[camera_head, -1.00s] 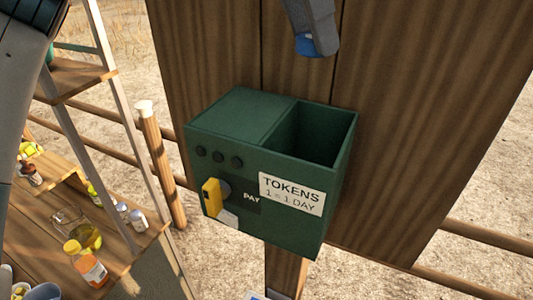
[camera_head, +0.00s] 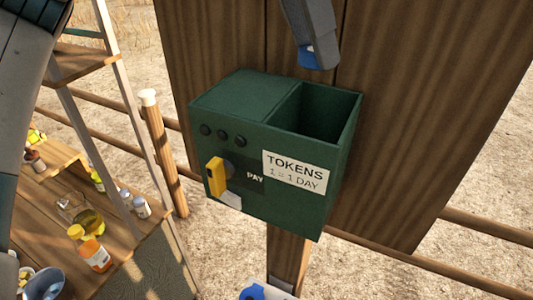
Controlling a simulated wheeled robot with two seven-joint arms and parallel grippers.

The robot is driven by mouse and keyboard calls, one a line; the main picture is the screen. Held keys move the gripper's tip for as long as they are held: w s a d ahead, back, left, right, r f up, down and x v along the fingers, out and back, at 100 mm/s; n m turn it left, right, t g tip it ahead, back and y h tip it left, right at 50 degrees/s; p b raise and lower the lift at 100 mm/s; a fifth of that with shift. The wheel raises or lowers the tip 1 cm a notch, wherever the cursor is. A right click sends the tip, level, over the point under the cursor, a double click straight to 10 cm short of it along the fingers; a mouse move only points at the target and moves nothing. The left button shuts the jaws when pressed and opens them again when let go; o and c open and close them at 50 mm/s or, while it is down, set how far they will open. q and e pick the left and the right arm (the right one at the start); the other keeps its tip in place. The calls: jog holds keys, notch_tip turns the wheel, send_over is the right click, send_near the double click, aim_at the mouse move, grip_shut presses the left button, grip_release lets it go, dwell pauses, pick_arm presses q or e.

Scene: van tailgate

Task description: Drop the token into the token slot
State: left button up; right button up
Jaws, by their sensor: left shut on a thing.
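The green box (camera_head: 265,195) is fixed on a wooden post and carries a white label (camera_head: 296,172) reading "TOKENS 1 = 1 DAY". Its open-topped compartment (camera_head: 318,112), at the right of the top, is dark inside and looks empty. My left gripper (camera_head: 312,58) comes down from the top edge of the picture, in front of the wooden board and just above the compartment's back edge. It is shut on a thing. A blue piece shows at its tip; I cannot tell whether this is the token or part of the finger. My right gripper is not in view.
A yellow handle (camera_head: 215,177) sticks out of the box front beside "PAY". The wooden board (camera_head: 430,110) stands close behind the box. Wooden shelves with bottles (camera_head: 95,253) stand at left. A white and blue object (camera_head: 262,290) lies below the box.

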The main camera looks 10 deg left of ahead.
pick_arm(q)
jog(key=shift+f, duration=0.9)
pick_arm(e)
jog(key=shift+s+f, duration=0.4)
pick_arm(q)
jog(key=o, duration=1.1)
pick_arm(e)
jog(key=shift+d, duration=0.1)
pick_arm(q)
jog(key=shift+r+b, duration=0.1)
jog(key=shift+b, duration=0.2)
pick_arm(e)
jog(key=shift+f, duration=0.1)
